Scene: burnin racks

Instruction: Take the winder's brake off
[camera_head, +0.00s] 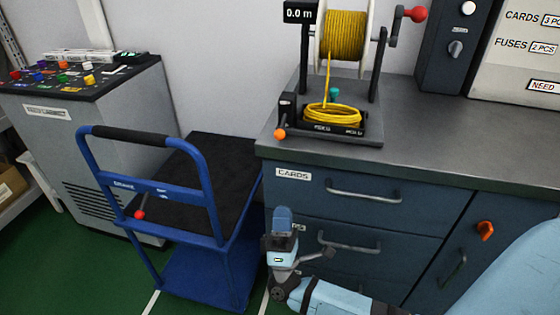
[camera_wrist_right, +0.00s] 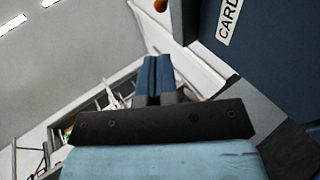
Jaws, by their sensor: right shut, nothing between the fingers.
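The winder stands on the cabinet top, with a spool of yellow cord (camera_head: 345,35) on an upright frame (camera_head: 303,65) and a red-knobbed crank (camera_head: 416,14) at its right. A short lever with an orange ball (camera_head: 280,133) sticks out at the front left of its base; I cannot read whether it is marked as the brake. The orange ball also shows at the top edge of the right wrist view (camera_wrist_right: 160,5). My right gripper (camera_head: 282,215) is shut and empty, below the lever in the picture, in front of the drawers. My left gripper is not in view.
Coiled yellow cord (camera_head: 333,116) lies in a tray on the winder's base. A blue trolley (camera_head: 205,190) stands left of the cabinet. The drawers have protruding handles (camera_head: 363,195). The worktop (camera_head: 440,125) right of the winder is clear.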

